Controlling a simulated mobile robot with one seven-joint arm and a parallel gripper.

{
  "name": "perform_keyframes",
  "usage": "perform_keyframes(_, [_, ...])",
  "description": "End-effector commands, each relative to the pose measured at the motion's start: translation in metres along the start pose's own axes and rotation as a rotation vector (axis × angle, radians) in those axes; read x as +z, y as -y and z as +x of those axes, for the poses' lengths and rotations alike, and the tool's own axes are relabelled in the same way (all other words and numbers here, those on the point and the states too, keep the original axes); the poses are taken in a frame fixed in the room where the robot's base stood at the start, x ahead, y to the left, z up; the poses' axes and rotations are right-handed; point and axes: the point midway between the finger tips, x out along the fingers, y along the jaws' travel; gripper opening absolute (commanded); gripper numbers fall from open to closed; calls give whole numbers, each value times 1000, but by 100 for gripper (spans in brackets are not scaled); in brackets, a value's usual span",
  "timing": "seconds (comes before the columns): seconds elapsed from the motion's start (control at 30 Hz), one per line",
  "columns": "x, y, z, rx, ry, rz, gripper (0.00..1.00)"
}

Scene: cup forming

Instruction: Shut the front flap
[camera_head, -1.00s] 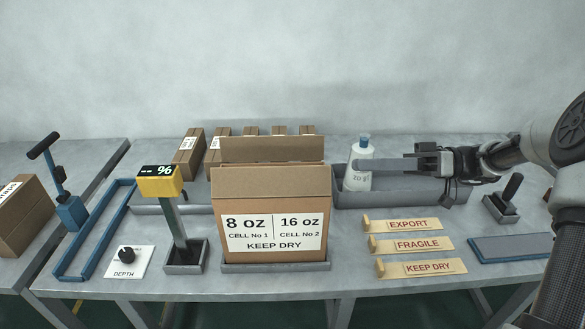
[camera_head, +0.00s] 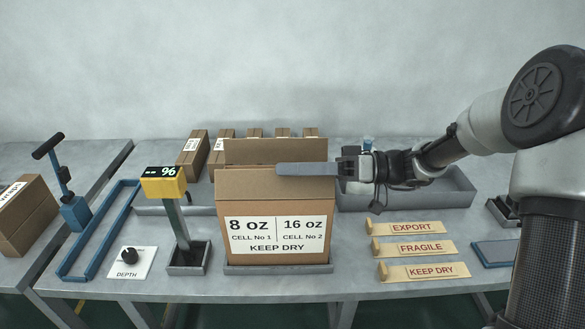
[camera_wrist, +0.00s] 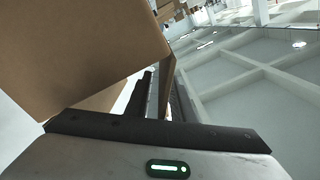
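The brown carton (camera_head: 230,235) stands on the bench with a label reading 8 oz, 16 oz and KEEP DRY. Its front flap (camera_head: 245,186) rises above the front face, and its back flap (camera_head: 245,152) stands up behind. My gripper (camera_head: 280,169) reaches in from the right, its long grey fingers level across the top edge of the front flap. I cannot tell whether they touch it. In the wrist view, brown cardboard (camera_wrist: 80,50) fills the upper left beside dark finger parts. The finger gap is unclear, and the carton's inside is hidden.
A grey tray (camera_head: 440,192) lies behind right, with a bottle (camera_head: 368,143) mostly hidden by my arm. EXPORT, FRAGILE and KEEP DRY plates (camera_head: 425,271) lie to the right.

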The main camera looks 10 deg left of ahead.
Motion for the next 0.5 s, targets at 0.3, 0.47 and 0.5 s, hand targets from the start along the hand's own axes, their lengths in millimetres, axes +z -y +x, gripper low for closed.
perform_keyframes(0.3, [0,0,0,1,0,0,10])
perform_keyframes(0.47, [0,0,0,1,0,0,0])
perform_keyframes(0.5, [0,0,0,1,0,0,0])
